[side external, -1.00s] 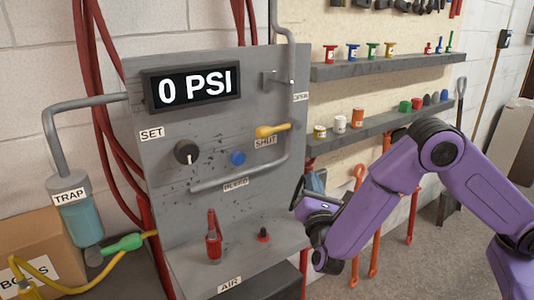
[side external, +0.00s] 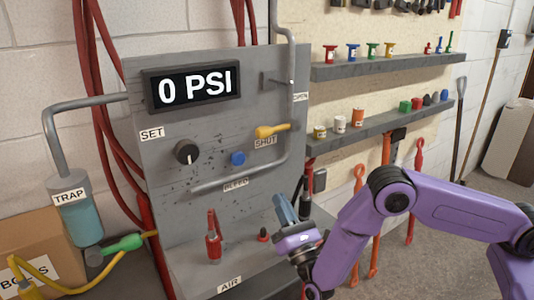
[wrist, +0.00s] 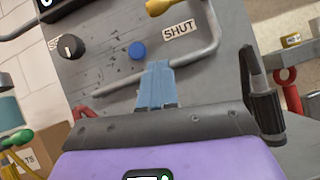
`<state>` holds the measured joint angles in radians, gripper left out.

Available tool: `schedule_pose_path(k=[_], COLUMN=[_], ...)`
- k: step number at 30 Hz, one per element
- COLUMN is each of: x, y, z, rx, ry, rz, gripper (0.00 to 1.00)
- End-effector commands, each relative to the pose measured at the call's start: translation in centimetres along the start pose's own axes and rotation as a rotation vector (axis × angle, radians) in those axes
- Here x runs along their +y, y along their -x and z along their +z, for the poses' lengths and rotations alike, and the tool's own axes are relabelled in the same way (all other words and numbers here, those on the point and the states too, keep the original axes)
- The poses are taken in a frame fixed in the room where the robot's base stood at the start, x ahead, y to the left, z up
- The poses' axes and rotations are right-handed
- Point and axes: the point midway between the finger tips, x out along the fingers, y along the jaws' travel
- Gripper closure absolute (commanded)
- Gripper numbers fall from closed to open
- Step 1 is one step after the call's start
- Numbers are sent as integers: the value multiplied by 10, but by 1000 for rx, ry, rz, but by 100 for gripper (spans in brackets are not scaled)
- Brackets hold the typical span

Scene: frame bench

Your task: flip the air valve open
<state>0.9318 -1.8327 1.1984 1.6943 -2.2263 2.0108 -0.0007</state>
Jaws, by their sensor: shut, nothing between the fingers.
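The air valve's yellow lever (side external: 272,130) is on the right part of the grey panel (side external: 190,115). It lies nearly level above the SHUT label (side external: 265,142); the OPEN label (side external: 300,97) is higher, near the vertical pipe. In the wrist view the yellow lever (wrist: 160,6) is cut off by the top edge, above the SHUT label (wrist: 179,30). My gripper (side external: 279,200) is below and in front of the lever, apart from it. In the wrist view its blue fingers (wrist: 156,72) are together and empty, pointing toward the panel.
The display (side external: 193,86) reads 0 PSI. A black knob (side external: 187,152), a blue button (side external: 237,158) and a bent pipe (side external: 220,183) are on the panel. A red fitting (side external: 213,240) stands on the ledge. Shelves (side external: 385,65) with small parts are to the right.

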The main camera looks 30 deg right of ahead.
Motion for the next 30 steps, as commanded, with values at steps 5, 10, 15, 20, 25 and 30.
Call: schedule_pose_path(k=[5,10,15,20,25,30], x=[0,0,0,0,0,0], y=[-8,-20,-33,-44,-55,-65], z=[0,0,0,0,0,0], rx=[1,1,1,0,0,0], ry=[0,0,1,0,0,1], rz=[0,-1,-1,-1,-1,-1], gripper=[100,100,100,100,100,100])
